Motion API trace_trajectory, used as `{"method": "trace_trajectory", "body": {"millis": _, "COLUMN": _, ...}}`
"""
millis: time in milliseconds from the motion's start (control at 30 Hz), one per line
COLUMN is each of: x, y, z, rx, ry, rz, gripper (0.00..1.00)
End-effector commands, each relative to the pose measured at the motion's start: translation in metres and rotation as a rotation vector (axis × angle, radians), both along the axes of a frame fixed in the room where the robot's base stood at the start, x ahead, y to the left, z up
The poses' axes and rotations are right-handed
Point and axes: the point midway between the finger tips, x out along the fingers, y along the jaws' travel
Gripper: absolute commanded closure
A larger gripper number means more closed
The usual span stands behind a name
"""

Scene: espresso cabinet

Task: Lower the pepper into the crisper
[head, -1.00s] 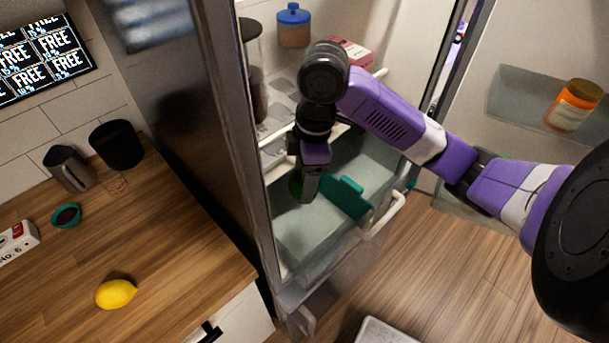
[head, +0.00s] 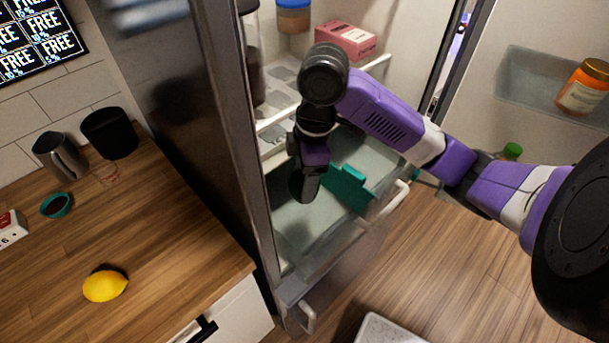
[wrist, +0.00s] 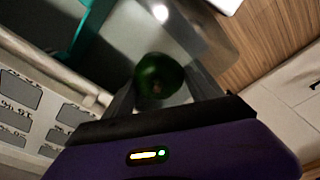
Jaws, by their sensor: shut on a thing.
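My gripper (wrist: 158,92) is shut on a dark green pepper (wrist: 160,76), which shows between the fingers in the wrist view. In the head view my gripper (head: 304,190) points down over the crisper (head: 300,238), the pulled-out clear drawer low in the fridge. The pepper is hidden behind the gripper in the head view. A teal divider (head: 348,187) stands in the crisper to the right of my gripper. I cannot tell how far the pepper is above the drawer floor.
The fridge shelf above holds a pink box (head: 346,40) and a blue-lidded jar (head: 293,16). The open door at right holds an orange jar (head: 583,88). A wooden counter at left carries a lemon (head: 105,284). The crisper's white handle (head: 385,205) is at its front right.

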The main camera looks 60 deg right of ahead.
Motion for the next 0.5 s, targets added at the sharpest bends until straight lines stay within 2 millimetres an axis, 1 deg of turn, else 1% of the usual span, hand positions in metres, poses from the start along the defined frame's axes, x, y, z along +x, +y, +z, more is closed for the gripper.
{"method": "trace_trajectory", "body": {"millis": 33, "x": 0.000, "y": 0.000, "z": -0.005, "rx": 0.000, "ry": 0.000, "rz": 0.000, "gripper": 0.76}}
{"method": "trace_trajectory", "body": {"millis": 500, "x": 0.000, "y": 0.000, "z": -0.026, "rx": 0.001, "ry": 0.000, "rz": 0.001, "gripper": 0.76}}
